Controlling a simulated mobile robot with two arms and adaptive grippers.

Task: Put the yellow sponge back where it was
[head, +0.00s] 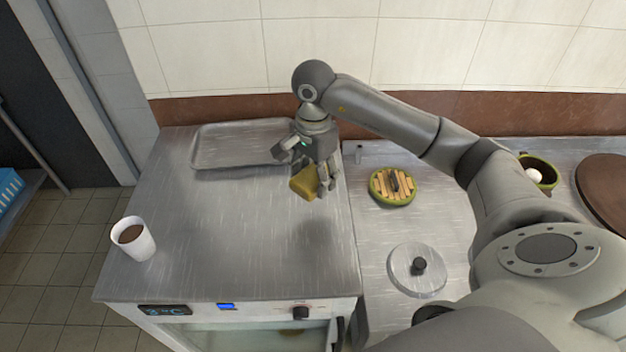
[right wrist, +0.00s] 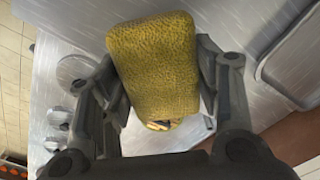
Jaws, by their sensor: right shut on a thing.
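The yellow sponge (head: 304,184) is held by my right gripper (head: 318,176) over the steel counter (head: 230,240), near that counter's right edge. In the right wrist view the sponge (right wrist: 155,65) sits between the two fingers of my right gripper (right wrist: 160,90), which is shut on it. A shadow lies on the counter below, so the sponge appears raised above the surface. My left gripper does not show in either view.
A grey metal tray (head: 215,158) lies at the back of the counter. A white cup with dark content (head: 133,239) stands at the left edge. On the right are a green round dish (head: 378,200), a round lid (head: 405,281), and a pot (head: 547,168). The counter's middle is clear.

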